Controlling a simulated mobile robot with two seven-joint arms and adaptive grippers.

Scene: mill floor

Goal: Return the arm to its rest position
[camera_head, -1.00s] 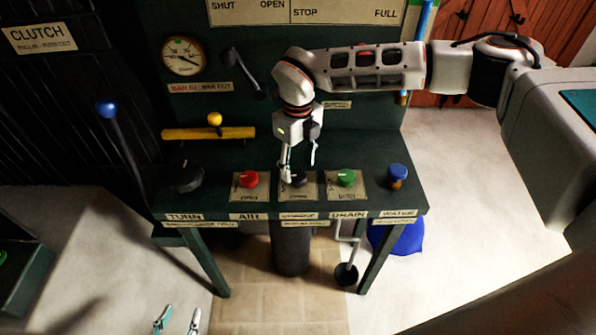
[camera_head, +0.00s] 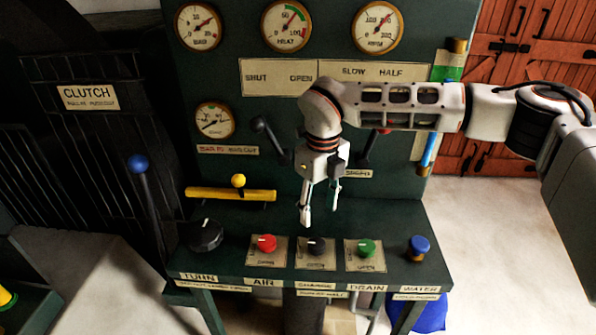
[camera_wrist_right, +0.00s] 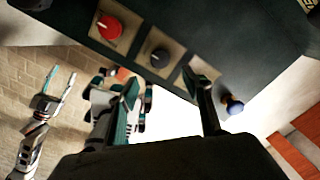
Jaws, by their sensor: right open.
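My right arm reaches in from the right over the green console, with its wrist bent down. My right gripper (camera_head: 320,208) points down, open and empty, above the black knob (camera_head: 317,245) and apart from it. In the right wrist view its two dark fingers (camera_wrist_right: 168,95) stand apart with nothing between them. The black knob shows there beyond the fingers (camera_wrist_right: 160,57); the green knob is hidden by a finger. My left gripper (camera_wrist_right: 55,88) shows at the left of the wrist view, its teal-tipped fingers apart and empty. It is outside the head view.
The console top (camera_head: 290,215) carries a red knob (camera_head: 266,243), a green knob (camera_head: 366,248) and a blue knob (camera_head: 418,246). A blue-tipped lever (camera_head: 138,165) rises at left, near a yellow bar (camera_head: 230,194). Upright levers stand on the panel close behind the right gripper.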

